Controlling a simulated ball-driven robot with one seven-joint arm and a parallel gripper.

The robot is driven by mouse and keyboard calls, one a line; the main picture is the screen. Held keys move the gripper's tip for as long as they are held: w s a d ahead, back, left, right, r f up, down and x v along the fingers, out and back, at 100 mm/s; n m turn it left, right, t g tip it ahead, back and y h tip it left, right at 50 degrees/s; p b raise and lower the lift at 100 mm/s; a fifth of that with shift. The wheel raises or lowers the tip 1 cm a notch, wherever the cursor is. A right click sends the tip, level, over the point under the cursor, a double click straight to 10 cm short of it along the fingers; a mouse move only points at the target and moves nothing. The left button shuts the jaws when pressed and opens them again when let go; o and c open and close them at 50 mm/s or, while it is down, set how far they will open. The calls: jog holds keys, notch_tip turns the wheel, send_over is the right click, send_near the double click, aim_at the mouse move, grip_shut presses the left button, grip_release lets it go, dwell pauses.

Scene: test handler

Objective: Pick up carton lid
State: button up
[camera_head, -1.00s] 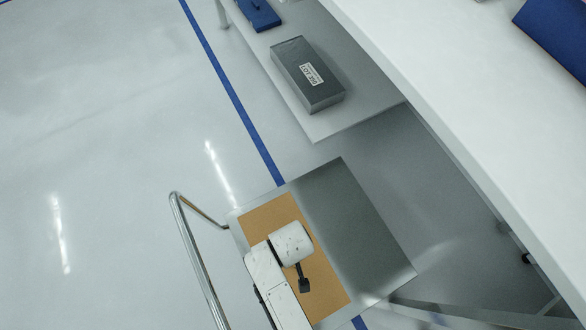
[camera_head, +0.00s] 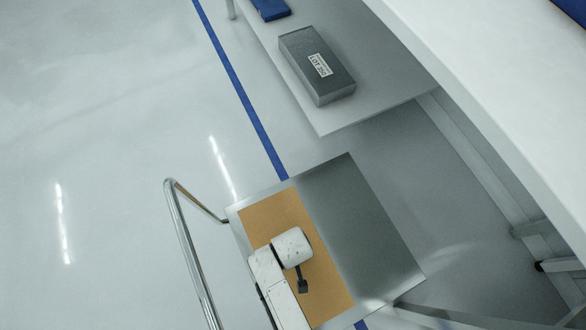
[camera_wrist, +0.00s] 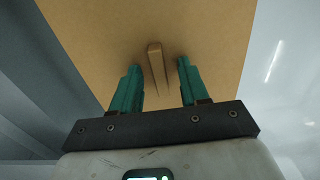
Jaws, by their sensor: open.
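The carton lid (camera_head: 272,212) is a flat tan board on the left part of a grey metal cart top. In the wrist view the lid (camera_wrist: 95,30) fills most of the upper picture, with a narrow tan upright tab (camera_wrist: 154,52) on it. My gripper (camera_wrist: 159,65) has two teal fingers spread apart, one on each side of the tab, with gaps showing on both sides. It holds nothing. In the head view my white arm covers part of the lid, and the fingers cannot be made out clearly.
The cart top's grey metal half (camera_head: 352,215) is bare. A chrome handle rail (camera_head: 186,240) stands at its left. A grey labelled box (camera_head: 316,65) and a blue item (camera_head: 271,9) lie on a low shelf under a white table (camera_head: 480,85). Open floor lies left.

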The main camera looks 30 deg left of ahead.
jog(key=shift+c, duration=0.4)
grip_shut()
jog(key=shift+r, duration=0.2)
